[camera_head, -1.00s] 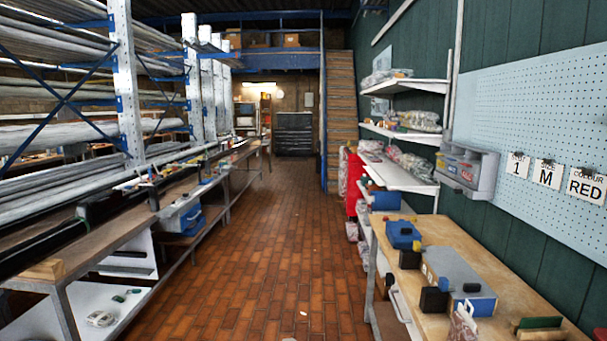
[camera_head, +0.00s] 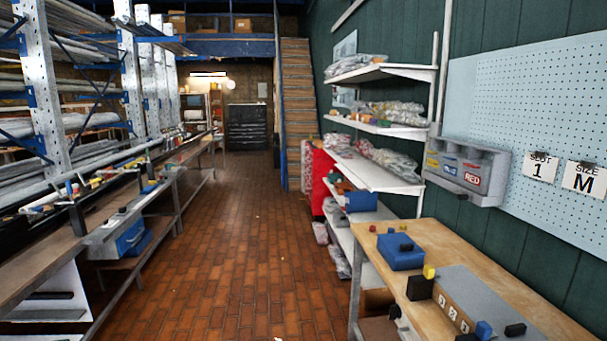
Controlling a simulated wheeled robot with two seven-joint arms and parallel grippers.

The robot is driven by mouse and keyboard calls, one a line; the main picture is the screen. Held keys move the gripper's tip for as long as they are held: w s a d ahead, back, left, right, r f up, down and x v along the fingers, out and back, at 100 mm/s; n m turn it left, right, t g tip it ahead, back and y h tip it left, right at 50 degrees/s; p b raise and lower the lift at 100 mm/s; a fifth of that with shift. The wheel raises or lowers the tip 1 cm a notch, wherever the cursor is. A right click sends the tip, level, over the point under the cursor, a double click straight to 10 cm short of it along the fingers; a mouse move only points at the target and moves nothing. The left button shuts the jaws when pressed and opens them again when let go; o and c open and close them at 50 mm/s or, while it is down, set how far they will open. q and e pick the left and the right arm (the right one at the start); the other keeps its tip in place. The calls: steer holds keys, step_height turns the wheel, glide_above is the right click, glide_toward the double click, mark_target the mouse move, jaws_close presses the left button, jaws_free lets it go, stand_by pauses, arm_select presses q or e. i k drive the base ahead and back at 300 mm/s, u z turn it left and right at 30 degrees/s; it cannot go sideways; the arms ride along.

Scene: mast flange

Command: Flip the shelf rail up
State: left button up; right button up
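White wall shelves stand on the right in the head view, with a top shelf (camera_head: 392,72), a middle shelf (camera_head: 394,130) and a lower shelf (camera_head: 376,174). Clear bags (camera_head: 400,112) of small items lie on them. I cannot tell which part is the shelf rail, or whether a rail is up or down. Neither of my grippers shows in the view.
A wooden workbench (camera_head: 500,262) with a blue box (camera_head: 400,252) is at the lower right. A grey bin unit (camera_head: 466,170) hangs on the wall beside a pegboard (camera_head: 540,100). Racks and a long bench (camera_head: 40,255) line the left. The brick floor (camera_head: 235,270) between is clear.

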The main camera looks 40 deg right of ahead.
mark_target(347, 175)
steer(key=z, duration=0.05)
steer(key=i, duration=1.6)
steer(key=z, duration=1.15)
steer(key=i, duration=0.95)
steer(key=z, duration=0.75)
